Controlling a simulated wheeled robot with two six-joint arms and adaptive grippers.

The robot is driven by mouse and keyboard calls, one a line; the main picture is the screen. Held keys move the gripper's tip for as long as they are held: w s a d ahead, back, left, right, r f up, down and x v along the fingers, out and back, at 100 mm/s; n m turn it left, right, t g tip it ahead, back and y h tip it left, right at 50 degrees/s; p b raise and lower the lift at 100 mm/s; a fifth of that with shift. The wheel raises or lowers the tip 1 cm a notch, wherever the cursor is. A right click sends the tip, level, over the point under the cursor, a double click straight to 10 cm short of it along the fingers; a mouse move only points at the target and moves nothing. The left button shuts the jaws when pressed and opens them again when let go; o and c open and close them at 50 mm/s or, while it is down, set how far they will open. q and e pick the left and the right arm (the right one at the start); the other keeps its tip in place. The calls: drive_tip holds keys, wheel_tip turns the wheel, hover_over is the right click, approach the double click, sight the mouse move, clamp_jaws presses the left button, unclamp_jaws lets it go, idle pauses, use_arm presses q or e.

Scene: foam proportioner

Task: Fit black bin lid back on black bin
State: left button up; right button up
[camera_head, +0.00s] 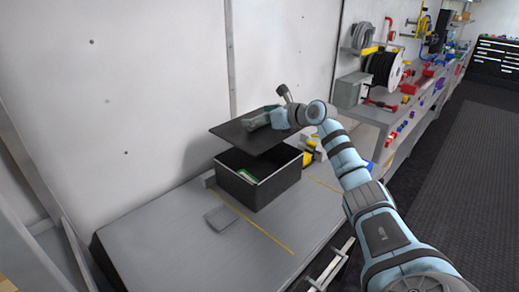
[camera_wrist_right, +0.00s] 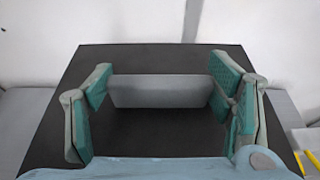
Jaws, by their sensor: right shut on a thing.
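The black bin (camera_head: 272,190) stands on the grey table with its top open. The black bin lid (camera_head: 232,131) is above the bin, apart from it at the near side and tilted. My right gripper (camera_head: 270,117) is shut on the lid. In the right wrist view my right gripper's teal finger pads (camera_wrist_right: 160,92) are at the two ends of the lid's grey handle, with the black lid (camera_wrist_right: 160,135) spread beneath. Something green and white shows inside the bin. The far rim of the bin is hidden by the lid. My left gripper is not in view.
The grey table (camera_head: 155,240) has free room to the left and in front of the bin. A small flat grey piece (camera_head: 221,217) lies in front of the bin. A white wall (camera_head: 130,80) is close behind. A cluttered workbench (camera_head: 378,115) stands at right.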

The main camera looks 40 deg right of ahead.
wheel_tip(320, 180, down, 9)
drive_tip(key=b, duration=0.1)
drive_tip(key=shift+b, duration=0.4)
drive_tip(key=shift+f, duration=0.1)
drive_tip(key=o, duration=1.2)
drive_tip(key=shift+s, duration=0.1)
drive_tip(key=p+v, duration=0.8)
drive_tip(key=v, duration=0.4)
